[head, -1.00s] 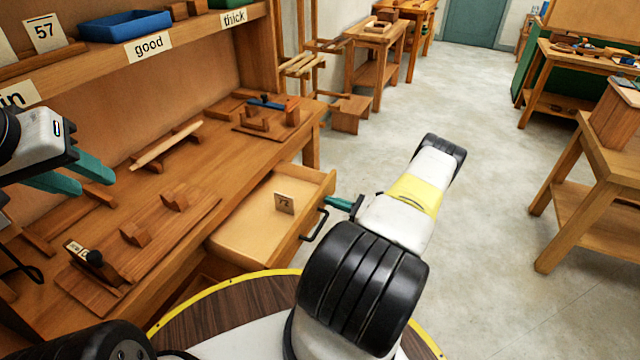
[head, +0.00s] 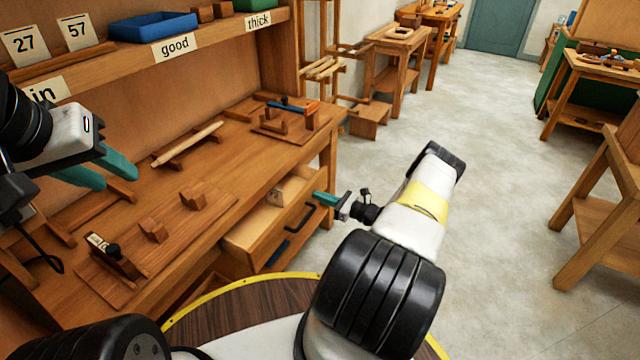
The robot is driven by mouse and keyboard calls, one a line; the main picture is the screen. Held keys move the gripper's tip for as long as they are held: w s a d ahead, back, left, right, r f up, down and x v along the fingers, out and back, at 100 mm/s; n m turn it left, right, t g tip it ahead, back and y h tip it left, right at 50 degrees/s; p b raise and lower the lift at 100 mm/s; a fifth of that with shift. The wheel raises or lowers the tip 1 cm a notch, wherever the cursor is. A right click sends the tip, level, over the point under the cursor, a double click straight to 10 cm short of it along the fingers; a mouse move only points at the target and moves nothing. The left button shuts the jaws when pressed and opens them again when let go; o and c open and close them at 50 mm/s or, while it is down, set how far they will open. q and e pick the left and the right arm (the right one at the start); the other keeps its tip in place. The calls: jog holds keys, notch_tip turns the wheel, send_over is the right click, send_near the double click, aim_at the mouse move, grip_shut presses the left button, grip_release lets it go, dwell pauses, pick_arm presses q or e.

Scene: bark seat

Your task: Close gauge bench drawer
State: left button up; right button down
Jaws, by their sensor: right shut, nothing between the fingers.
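The gauge bench drawer (head: 254,229) is under the bench top and still stands partly out, with a strip of its pale inside showing. A small card (head: 276,198) in it is partly hidden by the bench edge. Its dark handle (head: 300,220) is on the drawer front. My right gripper (head: 322,198) is shut and empty, with its teal fingertips at the far end of the drawer front; I cannot tell if they touch it. My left gripper (head: 103,170) is open and empty above the left part of the bench, away from the drawer.
The bench top (head: 235,160) holds a wooden plane (head: 112,256), wooden blocks, a pale rod (head: 187,144) and a board with tools (head: 285,120). A shelf above carries a blue tray (head: 153,27) and number cards. A blue thing (head: 277,251) shows below the drawer.

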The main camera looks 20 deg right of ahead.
aim_at(291, 192)
jog(key=x, duration=1.1)
jog(key=shift+w+a, duration=0.25)
jog(key=shift+w, duration=0.05)
jog(key=shift+w+a, duration=0.35)
jog(key=shift+w, duration=0.05)
jog(key=shift+r, duration=0.1)
